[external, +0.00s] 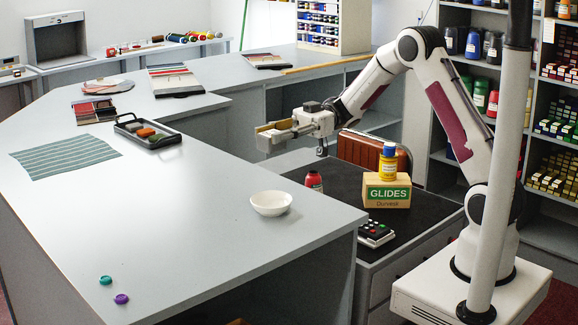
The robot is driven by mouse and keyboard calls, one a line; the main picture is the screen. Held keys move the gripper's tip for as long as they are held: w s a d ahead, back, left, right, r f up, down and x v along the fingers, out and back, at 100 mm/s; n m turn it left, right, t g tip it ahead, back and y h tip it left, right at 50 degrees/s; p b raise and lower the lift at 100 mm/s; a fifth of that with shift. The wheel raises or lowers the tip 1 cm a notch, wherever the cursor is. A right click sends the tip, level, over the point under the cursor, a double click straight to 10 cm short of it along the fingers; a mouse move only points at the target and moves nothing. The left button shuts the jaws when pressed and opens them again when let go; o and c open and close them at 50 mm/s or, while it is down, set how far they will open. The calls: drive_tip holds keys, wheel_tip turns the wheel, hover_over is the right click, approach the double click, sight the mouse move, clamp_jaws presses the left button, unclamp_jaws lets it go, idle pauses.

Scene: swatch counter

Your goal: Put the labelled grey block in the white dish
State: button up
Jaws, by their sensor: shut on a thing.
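The white dish (271,204) sits upright on the grey counter, near its right edge, and looks empty. My gripper (267,138) is raised above the counter's right edge, behind the dish and well above it. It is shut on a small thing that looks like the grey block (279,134). The fingers cover much of it, and I cannot make out a label. No other grey block shows on the counter.
A black tray (121,121) with an orange and a dark piece lies at the left, beside a green striped cloth (65,157). Teal (105,280) and purple (121,299) pieces lie in front. A box (386,191) bearing a yellow bottle stands right. The counter around the dish is clear.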

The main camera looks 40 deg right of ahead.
hover_over(274, 193)
drive_tip(key=shift+f, duration=3.1)
drive_tip(key=shift+f, duration=0.1)
drive_tip(key=shift+f, duration=1.75)
drive_tip(key=shift+f, duration=0.6)
drive_tip(key=o, duration=1.1)
drive_tip(key=shift+r, duration=0.15)
